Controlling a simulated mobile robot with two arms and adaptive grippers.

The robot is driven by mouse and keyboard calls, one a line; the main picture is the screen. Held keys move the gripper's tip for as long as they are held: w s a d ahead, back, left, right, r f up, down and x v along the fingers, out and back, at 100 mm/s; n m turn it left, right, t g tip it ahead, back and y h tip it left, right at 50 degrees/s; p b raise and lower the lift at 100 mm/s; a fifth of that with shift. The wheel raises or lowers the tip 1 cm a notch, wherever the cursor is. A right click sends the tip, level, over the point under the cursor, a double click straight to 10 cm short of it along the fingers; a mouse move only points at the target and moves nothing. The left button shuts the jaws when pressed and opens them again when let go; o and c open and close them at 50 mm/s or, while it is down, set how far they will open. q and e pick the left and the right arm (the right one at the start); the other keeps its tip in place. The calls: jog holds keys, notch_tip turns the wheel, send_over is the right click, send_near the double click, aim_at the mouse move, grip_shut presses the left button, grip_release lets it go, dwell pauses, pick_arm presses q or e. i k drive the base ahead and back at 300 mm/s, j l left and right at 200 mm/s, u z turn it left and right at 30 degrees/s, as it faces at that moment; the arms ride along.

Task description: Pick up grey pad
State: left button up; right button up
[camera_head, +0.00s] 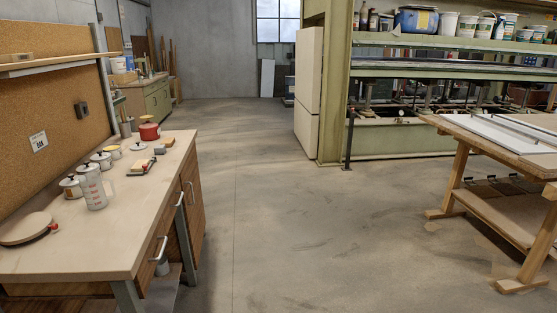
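I cannot make out a clearly grey pad. The nearest match is a small flat pale pad (139,165) on the left workbench, lying by something dark with a red end, possibly a tool. A measuring jug (94,190) stands nearer on the bench, to the left. Neither of my grippers is in view.
The workbench (100,243) carries lidded pots, a red pot (149,131) and a round tan board (25,228). Its front has bar handles. The floor (300,220) is clear up to a wooden table (475,137) and the green press (332,80).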

aim_at(160, 150)
jog(key=i+u, duration=0.1)
jog(key=i, duration=0.55)
jog(key=i+l, duration=0.15)
jog(key=i, duration=0.55)
jog(key=i+u, duration=0.15)
jog(key=i, duration=0.5)
